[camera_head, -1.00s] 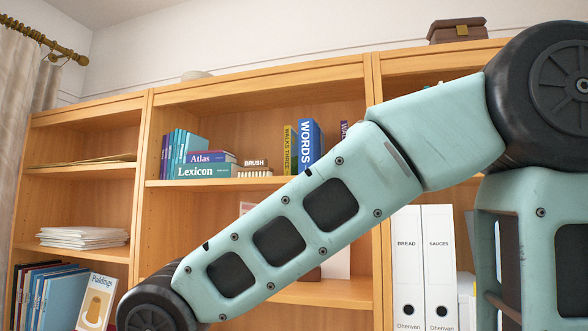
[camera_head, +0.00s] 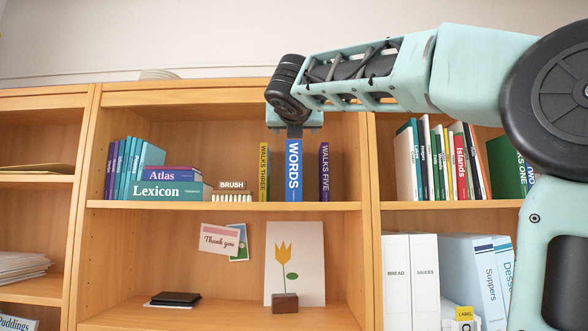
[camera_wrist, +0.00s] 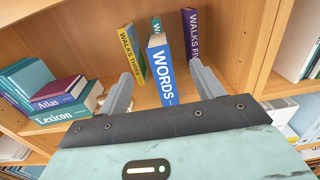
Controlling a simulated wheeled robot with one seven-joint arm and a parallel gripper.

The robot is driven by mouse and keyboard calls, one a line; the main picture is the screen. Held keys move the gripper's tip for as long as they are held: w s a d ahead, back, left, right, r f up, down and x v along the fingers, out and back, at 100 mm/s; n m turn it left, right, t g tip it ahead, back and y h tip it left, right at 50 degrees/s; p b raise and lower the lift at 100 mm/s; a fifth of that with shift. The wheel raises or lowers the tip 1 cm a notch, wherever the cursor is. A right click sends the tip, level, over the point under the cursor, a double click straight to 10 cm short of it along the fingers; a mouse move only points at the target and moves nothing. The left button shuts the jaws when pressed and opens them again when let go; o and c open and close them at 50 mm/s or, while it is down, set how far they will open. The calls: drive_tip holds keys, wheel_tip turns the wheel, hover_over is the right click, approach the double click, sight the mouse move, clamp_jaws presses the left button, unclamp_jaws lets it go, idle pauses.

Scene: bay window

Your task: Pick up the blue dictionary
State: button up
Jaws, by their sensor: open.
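The blue dictionary, a thick upright book with WORDS on its spine (camera_head: 293,172), stands on the upper shelf of the middle bookcase. It also shows in the wrist view (camera_wrist: 162,75), spine toward me. My gripper (camera_wrist: 165,78) is open, with one finger to the left and one to the right of the dictionary's spine in that view. Nothing is held between the fingers, and I cannot tell how far they are from the book. In the head view my wrist hangs just above the dictionary and hides its top edge.
A yellow WALKS THREE book (camera_head: 264,173) stands left of the dictionary and a purple WALKS FIVE book (camera_head: 324,172) right of it, with narrow gaps. A brush (camera_head: 232,193) and the Lexicon (camera_head: 166,190) under the Atlas (camera_head: 171,174) lie farther left. Shelf is bare to the right.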

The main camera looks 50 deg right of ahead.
sight(295, 141)
drive_tip(key=p+x, duration=0.9)
drive_tip(key=x, duration=0.1)
drive_tip(key=shift+w+d, duration=0.2)
drive_tip(key=shift+w, duration=0.15)
drive_tip(key=shift+f+p+x, duration=0.2)
drive_tip(key=shift+p+x, duration=0.3)
drive_tip(key=shift+x, duration=0.85)
drive_tip(key=shift+f+p+x, duration=0.15)
drive_tip(key=shift+p+x, duration=0.35)
drive_tip(key=shift+x, duration=0.85)
drive_tip(key=shift+w+a, duration=0.1)
drive_tip(key=shift+w, duration=0.05)
clamp_jaws()
drive_tip(key=shift+r, duration=0.15)
